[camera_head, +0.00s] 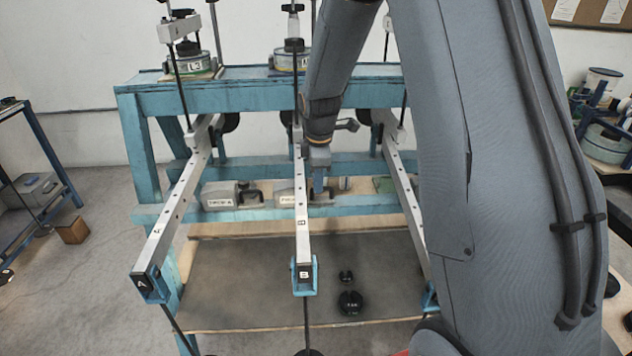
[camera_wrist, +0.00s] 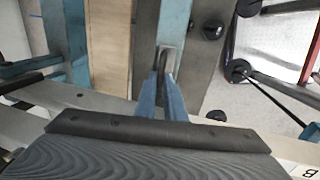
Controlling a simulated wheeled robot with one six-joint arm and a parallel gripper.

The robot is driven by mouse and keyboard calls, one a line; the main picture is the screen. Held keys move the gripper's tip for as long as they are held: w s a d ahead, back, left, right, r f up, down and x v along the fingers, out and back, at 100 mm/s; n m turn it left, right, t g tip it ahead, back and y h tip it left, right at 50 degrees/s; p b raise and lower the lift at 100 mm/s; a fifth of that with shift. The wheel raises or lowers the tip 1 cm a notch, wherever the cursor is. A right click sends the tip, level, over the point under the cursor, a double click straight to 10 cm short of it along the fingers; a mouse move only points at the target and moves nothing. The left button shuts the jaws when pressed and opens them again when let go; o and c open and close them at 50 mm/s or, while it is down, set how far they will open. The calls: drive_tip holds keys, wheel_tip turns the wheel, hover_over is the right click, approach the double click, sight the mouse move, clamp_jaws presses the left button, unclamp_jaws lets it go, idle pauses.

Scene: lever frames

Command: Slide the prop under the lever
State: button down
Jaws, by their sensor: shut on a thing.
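Lever B (camera_head: 302,225) is a pale bar running from the blue frame towards me, with a blue bracket on its near end. A grey prop (camera_head: 286,198) with a yellowish label sits on the frame's lower shelf, partly hidden behind lever B. Its dark handle is to the right of the lever. My gripper (camera_head: 318,186) is down to the right of lever B. In the wrist view, my blue fingers (camera_wrist: 162,85) are shut on the dark handle, with grey metal (camera_wrist: 173,42) beyond. I cannot tell how far the prop is under the lever.
Lever A (camera_head: 175,215) is to the left, with another grey prop (camera_head: 218,196) beside it. A third lever (camera_head: 405,195) is to the right, partly hidden by my arm. Black weights (camera_head: 349,302) are on the low board. The blue frame (camera_head: 250,95) crosses behind.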

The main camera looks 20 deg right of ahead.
drive_tip(key=shift+a, duration=0.15)
drive_tip(key=c, duration=1.8)
unclamp_jaws()
drive_tip(key=shift+w+a, duration=0.1)
drive_tip(key=shift+a, duration=0.1)
drive_tip(key=shift+c, duration=0.2)
drive_tip(key=shift+d, duration=0.15)
drive_tip(key=shift+r, duration=0.2)
wheel_tip(320, 180, up, 7)
drive_tip(key=s+b, duration=0.1)
drive_tip(key=shift+s+a+r, duration=0.15)
drive_tip(key=shift+s+a, duration=0.05)
drive_tip(key=shift+s, duration=0.1)
